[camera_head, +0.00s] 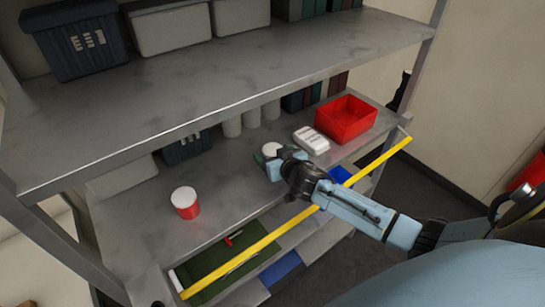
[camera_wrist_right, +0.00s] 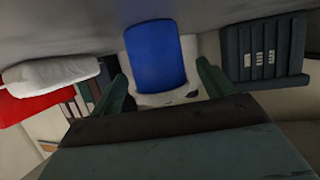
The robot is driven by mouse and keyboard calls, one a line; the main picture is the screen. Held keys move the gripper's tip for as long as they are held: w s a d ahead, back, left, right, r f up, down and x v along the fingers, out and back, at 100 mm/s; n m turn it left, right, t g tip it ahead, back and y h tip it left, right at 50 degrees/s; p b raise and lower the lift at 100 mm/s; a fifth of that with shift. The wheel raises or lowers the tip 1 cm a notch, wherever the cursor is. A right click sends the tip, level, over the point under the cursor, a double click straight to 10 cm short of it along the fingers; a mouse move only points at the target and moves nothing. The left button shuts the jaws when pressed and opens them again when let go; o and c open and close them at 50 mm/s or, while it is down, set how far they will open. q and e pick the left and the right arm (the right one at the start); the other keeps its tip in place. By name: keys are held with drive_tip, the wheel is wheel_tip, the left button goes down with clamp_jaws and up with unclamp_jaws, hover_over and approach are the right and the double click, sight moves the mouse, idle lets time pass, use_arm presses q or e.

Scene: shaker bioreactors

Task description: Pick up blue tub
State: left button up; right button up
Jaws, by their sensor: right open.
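The blue tub (camera_wrist_right: 156,55) shows its blue side in the right wrist view, between the two fingers. In the head view only its white lid (camera_head: 271,149) shows; my right gripper hides the rest. The tub stands on the middle shelf board (camera_head: 235,185). My right gripper (camera_head: 270,162) is at the tub, with its fingers open on either side of it; it also shows in the right wrist view (camera_wrist_right: 163,85). I cannot tell whether a finger touches the tub. My left gripper is not in view.
A red tub with a white lid (camera_head: 186,204) stands to the left. A white package (camera_head: 311,140) and a red crate (camera_head: 346,118) are to the right. A yellow bar (camera_head: 300,218) runs along the shelf front. The upper board (camera_head: 230,70) hangs above.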

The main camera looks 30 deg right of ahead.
drive_tip(key=shift+w+f, duration=0.2)
drive_tip(key=shift+w, duration=0.25)
drive_tip(key=shift+c, duration=0.3)
drive_tip(key=c, duration=1)
drive_tip(key=shift+r, duration=0.1)
drive_tip(key=shift+c, duration=0.2)
